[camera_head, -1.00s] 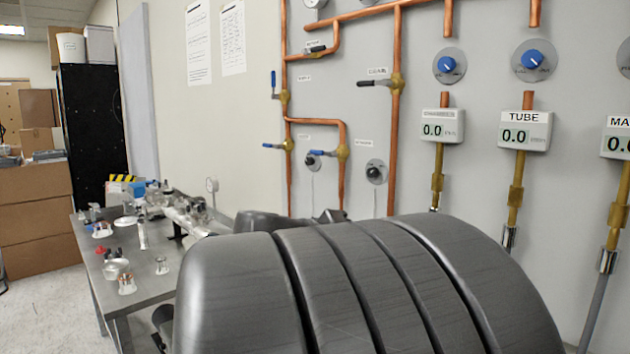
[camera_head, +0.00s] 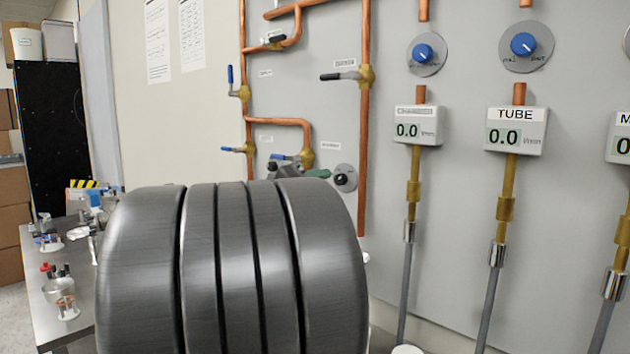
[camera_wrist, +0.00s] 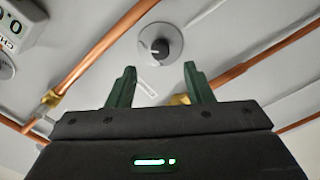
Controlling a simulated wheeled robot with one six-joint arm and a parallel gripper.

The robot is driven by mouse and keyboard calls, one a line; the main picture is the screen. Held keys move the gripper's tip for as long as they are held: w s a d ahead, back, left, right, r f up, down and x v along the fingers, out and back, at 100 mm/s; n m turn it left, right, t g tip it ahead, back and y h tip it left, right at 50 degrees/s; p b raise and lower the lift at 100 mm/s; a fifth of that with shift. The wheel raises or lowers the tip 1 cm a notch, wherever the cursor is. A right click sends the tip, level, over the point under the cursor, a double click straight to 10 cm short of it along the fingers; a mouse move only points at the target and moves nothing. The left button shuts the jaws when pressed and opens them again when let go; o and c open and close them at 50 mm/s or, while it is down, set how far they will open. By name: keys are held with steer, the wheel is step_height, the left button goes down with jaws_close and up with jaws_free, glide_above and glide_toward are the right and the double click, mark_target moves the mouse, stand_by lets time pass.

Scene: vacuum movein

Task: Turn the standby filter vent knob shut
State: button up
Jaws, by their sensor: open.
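A black knob (camera_wrist: 160,46) on a round grey plate shows in the wrist view, just beyond and between my fingertips. My gripper (camera_wrist: 160,72) is open and empty, with its two green fingers apart and not around the knob. In the head view a black knob (camera_head: 342,179) on a grey plate is on the wall panel, just right of my gripper (camera_head: 318,174). My dark arm hides much of the gripper and the panel to its left. The knob labels are too small to read, so I cannot tell which is the standby filter vent.
Copper pipes (camera_head: 365,150) with a black-handled valve (camera_head: 345,76) and blue-handled valves (camera_head: 236,82) run close around the knob. Blue knobs (camera_head: 423,53) and digital meters (camera_head: 516,131) are to the right. A cluttered metal bench (camera_head: 40,315) stands at the left.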

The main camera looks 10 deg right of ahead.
mark_target(341, 180)
steer(key=x, duration=0.6)
steer(key=shift+w+p, duration=0.15)
steer(key=shift+p, duration=0.15)
steer(key=shift+d, duration=0.15)
steer(key=c, duration=1)
